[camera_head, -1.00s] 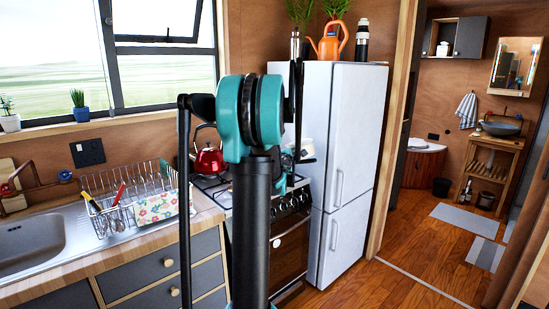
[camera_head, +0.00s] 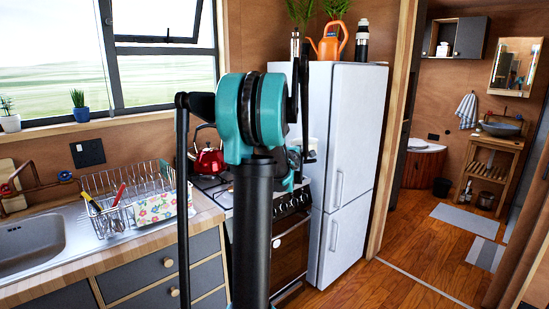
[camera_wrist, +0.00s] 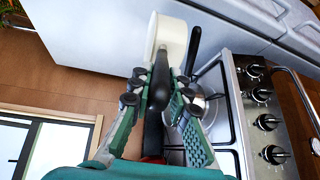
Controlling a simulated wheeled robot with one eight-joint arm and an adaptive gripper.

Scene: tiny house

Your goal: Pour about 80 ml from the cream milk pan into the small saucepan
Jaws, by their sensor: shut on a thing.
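The cream milk pan (camera_wrist: 172,38) is at the top middle of the wrist view, its dark handle running down between my fingers. My gripper (camera_wrist: 160,80) is shut on that handle. A little of the pan also shows behind my arm in the head view (camera_head: 312,144). The small saucepan (camera_wrist: 198,106) sits on the hob, right of my gripper in the wrist view, with its black handle pointing up the picture. My finger covers part of it. In the head view my arm hides it. I cannot see the contents of either pan.
A red kettle (camera_head: 208,159) stands at the back left of the stove (camera_head: 290,245). The white fridge (camera_head: 345,150) rises close beside the stove. A dish rack (camera_head: 130,195) stands on the counter to the left.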

